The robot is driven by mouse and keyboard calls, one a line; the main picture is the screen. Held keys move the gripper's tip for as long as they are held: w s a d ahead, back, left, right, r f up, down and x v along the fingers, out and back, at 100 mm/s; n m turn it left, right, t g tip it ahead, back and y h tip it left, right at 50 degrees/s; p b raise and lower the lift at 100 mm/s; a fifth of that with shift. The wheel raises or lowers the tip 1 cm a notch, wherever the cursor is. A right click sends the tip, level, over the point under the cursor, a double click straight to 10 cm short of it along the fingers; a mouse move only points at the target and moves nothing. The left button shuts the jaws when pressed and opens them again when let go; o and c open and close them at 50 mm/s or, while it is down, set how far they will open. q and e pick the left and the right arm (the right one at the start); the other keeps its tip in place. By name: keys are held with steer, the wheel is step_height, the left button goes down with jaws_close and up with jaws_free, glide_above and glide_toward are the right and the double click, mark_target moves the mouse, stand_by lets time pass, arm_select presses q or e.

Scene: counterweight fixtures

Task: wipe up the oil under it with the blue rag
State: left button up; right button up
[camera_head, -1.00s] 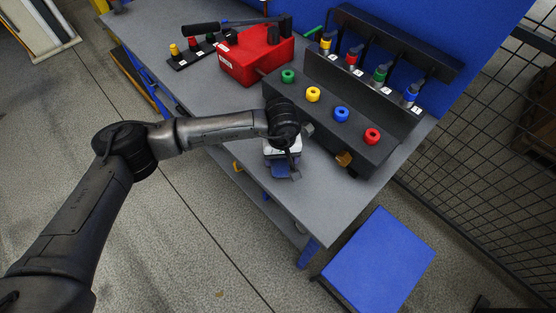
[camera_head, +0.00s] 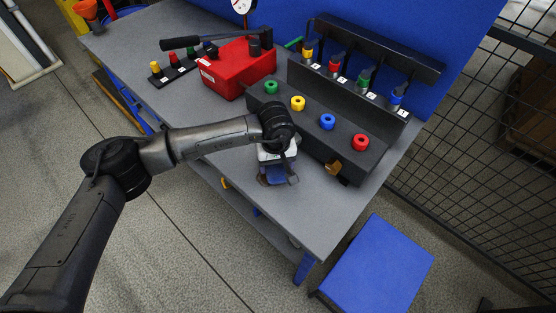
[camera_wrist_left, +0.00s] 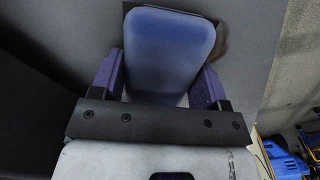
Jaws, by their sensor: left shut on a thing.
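My left gripper (camera_head: 277,177) is shut on the blue rag (camera_head: 277,171), low over the bench near its front edge. In the left wrist view the rag (camera_wrist_left: 168,50) is a flat blue pad between the two purple fingers (camera_wrist_left: 160,85). A dark brown patch, apparently oil (camera_wrist_left: 222,40), shows beside the rag's far right corner in that view. The rag hides the rest of it. A small dark patch also shows left of the rag in the head view (camera_head: 262,181). Whether the rag presses on the bench is hard to tell. My right gripper is out of view.
A dark block with colored rings (camera_head: 312,128) stands right of the gripper, with a coupling rack behind. A red pump box (camera_head: 232,70) stands farther back. The grey bench (camera_head: 335,205) is bare near its front right corner. A blue platform (camera_head: 378,265) stands beside it.

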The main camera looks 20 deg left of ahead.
mark_target(260, 184)
arm_select(q)
steer(key=shift+s+a+r, duration=0.1)
steer(key=shift+s+a, duration=0.2)
steer(key=shift+s, duration=0.25)
steer(key=shift+s+a, duration=0.25)
steer(key=shift+s, duration=0.3)
steer(key=shift+s+a+p, duration=0.1)
steer(key=shift+s+p, duration=0.1)
steer(key=shift+p, duration=0.1)
steer(key=shift+s+a, duration=0.25)
steer(key=shift+s, duration=0.25)
steer(key=shift+s+a, duration=0.25)
steer(key=shift+s, duration=0.2)
steer(key=shift+s+a, duration=0.3)
steer(key=shift+s, duration=0.35)
steer(key=shift+p, duration=0.3)
steer(key=shift+r+p, duration=0.6)
steer(key=shift+r, duration=0.65)
steer(key=shift+r+p, duration=0.55)
steer(key=shift+r, duration=1.05)
steer(key=shift+r, duration=0.15)
